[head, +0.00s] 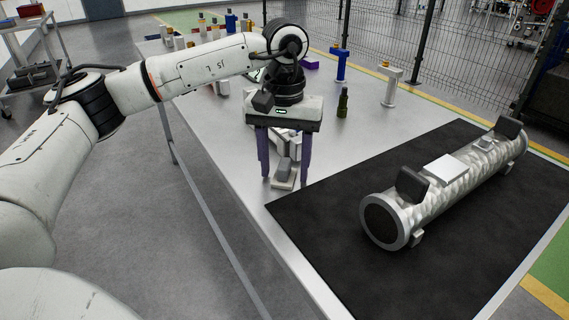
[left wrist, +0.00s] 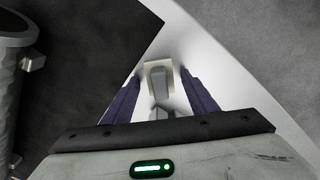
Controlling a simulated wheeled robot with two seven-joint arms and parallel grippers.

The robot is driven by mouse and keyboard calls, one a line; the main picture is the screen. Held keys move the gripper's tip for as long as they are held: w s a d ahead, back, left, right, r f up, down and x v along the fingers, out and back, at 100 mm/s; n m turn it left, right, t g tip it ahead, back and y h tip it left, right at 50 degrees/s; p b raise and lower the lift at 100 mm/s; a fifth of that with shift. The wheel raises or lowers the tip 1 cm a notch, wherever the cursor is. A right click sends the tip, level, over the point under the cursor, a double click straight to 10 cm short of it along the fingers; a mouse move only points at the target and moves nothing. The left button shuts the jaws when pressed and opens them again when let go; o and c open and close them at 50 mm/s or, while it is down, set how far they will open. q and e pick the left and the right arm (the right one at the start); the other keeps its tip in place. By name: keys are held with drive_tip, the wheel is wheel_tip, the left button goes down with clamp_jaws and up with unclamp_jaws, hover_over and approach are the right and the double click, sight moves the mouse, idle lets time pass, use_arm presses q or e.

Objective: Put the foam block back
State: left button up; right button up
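My left gripper (head: 284,178) hangs pointing down over the near-left edge of the table, its two purple fingers spread apart. Below and between the fingers is a small grey block on a pale base (head: 284,171); it also shows between the fingertips in the left wrist view (left wrist: 158,76). The fingers show a gap on both sides of it. I cannot tell for certain whether this piece is the foam block. My right gripper is not in view.
A silver cylinder (head: 446,190) with dark grey pads and a white block (head: 446,168) on top lies on the black mat (head: 330,235). Bottles and upright tools, including a blue one (head: 340,65), stand farther back. The mat's near part is clear.

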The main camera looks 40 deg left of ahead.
sight(284, 163)
use_arm(q)
drive_tip(key=shift+r, duration=0.1)
wheel_tip(284, 163, up, 12)
drive_tip(key=p, duration=0.1)
idle(0.5)
idle(0.4)
